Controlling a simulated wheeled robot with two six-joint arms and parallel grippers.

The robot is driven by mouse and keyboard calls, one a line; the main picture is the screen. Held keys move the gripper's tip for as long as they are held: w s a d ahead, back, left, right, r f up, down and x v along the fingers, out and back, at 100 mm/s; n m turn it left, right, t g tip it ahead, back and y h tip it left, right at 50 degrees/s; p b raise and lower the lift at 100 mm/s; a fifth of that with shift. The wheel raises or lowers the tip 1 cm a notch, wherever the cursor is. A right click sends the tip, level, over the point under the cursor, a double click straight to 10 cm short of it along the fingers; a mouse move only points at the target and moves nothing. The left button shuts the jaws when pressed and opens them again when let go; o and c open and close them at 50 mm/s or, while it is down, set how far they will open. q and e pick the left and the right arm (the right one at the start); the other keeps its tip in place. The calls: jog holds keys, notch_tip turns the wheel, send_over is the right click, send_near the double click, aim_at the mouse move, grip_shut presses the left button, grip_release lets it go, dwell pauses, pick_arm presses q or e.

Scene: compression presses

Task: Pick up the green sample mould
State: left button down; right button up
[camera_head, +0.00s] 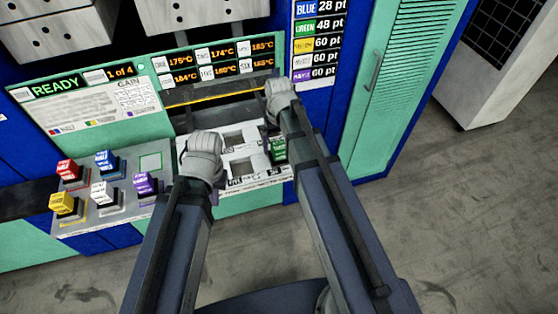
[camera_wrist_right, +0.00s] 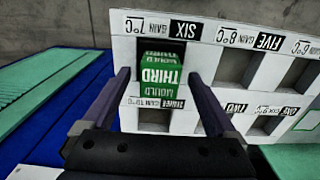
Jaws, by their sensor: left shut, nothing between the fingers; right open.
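The green sample mould (camera_head: 278,150), a block lettered THIRD MOULD, sits in an end compartment of the white slotted tray (camera_head: 262,178). In the right wrist view the mould (camera_wrist_right: 170,82) stands by the SIX label. My right gripper (camera_wrist_right: 159,78) is open. Its fingers appear on either side of the mould in that view, with the mould ahead of the palm; I see no contact. In the head view my right gripper (camera_head: 273,120) is beside the mould, its fingers largely hidden. My left gripper (camera_head: 214,194) is shut and empty at the tray's left.
Red (camera_head: 68,170), blue (camera_head: 106,161), yellow (camera_head: 66,205), white (camera_head: 103,194) and purple (camera_head: 146,184) moulds stand on a grey rack (camera_head: 122,212) at left. Other visible tray compartments look empty. A press panel (camera_head: 85,105) rises behind. Open floor (camera_head: 460,220) lies right.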

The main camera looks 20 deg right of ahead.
notch_tip(320, 180, down, 3)
jog(key=shift+r+b, duration=0.1)
jog(key=shift+b, duration=0.85)
pick_arm(q)
notch_tip(320, 180, down, 3)
jog(key=shift+r, duration=0.1)
pick_arm(e)
jog(key=shift+c, duration=0.3)
grip_shut()
